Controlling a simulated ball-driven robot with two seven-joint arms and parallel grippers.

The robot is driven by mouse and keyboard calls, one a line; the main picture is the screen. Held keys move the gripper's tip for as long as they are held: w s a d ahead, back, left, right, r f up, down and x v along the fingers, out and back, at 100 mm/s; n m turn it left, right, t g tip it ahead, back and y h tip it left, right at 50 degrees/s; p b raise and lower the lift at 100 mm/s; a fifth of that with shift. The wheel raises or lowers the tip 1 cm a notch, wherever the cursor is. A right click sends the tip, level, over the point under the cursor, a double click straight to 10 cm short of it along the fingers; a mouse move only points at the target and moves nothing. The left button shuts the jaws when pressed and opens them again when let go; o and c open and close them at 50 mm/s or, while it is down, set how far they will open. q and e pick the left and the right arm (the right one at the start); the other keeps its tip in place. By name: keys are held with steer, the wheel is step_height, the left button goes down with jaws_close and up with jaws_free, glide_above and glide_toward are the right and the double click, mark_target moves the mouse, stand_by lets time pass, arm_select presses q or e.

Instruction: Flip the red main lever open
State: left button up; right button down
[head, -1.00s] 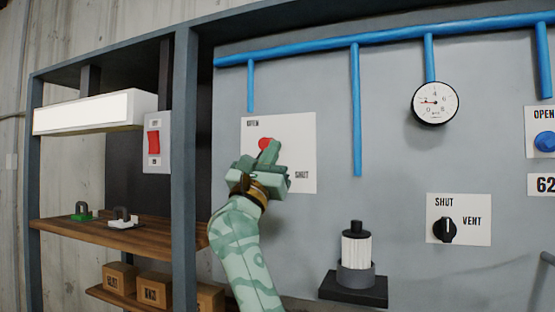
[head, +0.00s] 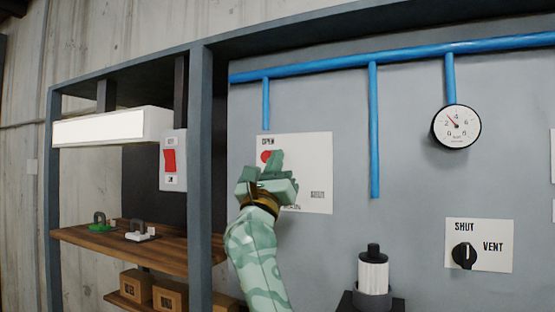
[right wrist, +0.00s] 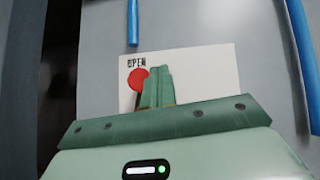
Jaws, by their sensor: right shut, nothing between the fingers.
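The red main lever (head: 266,156) shows as a red round part on a white plate (head: 318,160) marked OPEN at its upper left and SHUT at its lower right. The rest of the lever is hidden behind my right gripper. My right gripper (head: 277,162) is shut and empty, its fingertips in front of the plate just right of the red part. In the right wrist view the red part (right wrist: 137,80) shows left of the closed fingers (right wrist: 158,76). I cannot tell whether they touch it. My left gripper is not in view.
A red rocker switch (head: 170,161) sits left on the frame post. A wooden shelf (head: 95,240) holds padlocks. Blue pipes (head: 374,140), a gauge (head: 456,127), a filter (head: 373,270) and a SHUT/VENT knob (head: 464,255) are to the right. The panel between is clear.

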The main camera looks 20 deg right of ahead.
steer(key=shift+w+a+r+n+t+y+p, duration=0.15)
steer(key=shift+n+t+y+p, duration=0.1)
steer(key=shift+n+y, duration=0.2)
steer(key=shift+w+a+f+n+t+y+p, duration=0.1)
steer(key=shift+n+t+y+p, duration=0.15)
steer(key=shift+n+y, duration=0.15)
stand_by(2.4)
